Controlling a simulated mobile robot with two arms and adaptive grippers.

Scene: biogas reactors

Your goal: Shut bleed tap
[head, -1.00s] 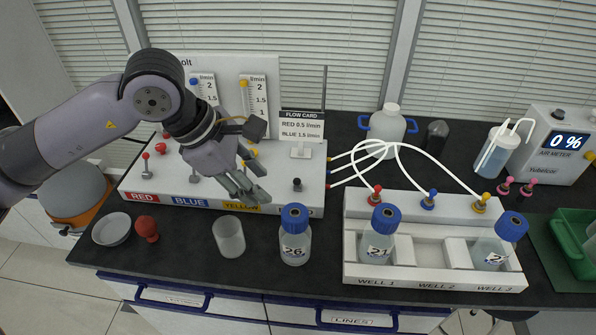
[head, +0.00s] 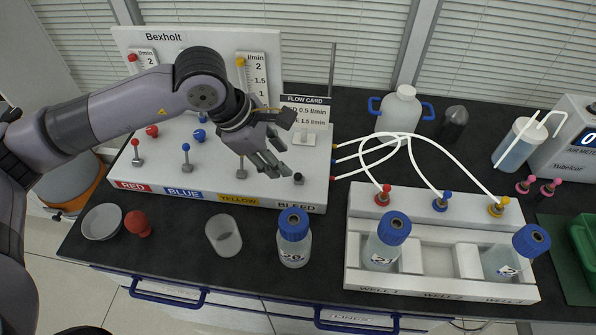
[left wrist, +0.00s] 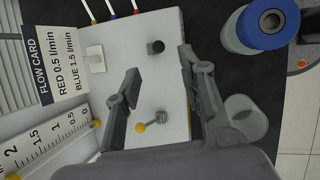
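The bleed tap (head: 298,178) is a small black knob at the right end of the white panel, above the BLEED label (head: 297,206). It stands upright and also shows in the left wrist view (left wrist: 156,47). My left gripper (head: 272,164) is just left of the tap and above the panel. In the left wrist view my left gripper (left wrist: 160,62) has its fingers apart with nothing between the tips. The black knob lies just beyond the fingertips, not visibly touched. A yellow-knobbed lever (left wrist: 141,127) shows between the fingers, nearer the palm. My right gripper is not in view.
Red (head: 136,150) and blue (head: 186,157) levers stand left on the panel. The flow card (head: 305,113) stands behind the tap. A clear cup (head: 223,236) and a blue-capped bottle (head: 294,240) stand in front. White tubes run right to the well rack (head: 440,288).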

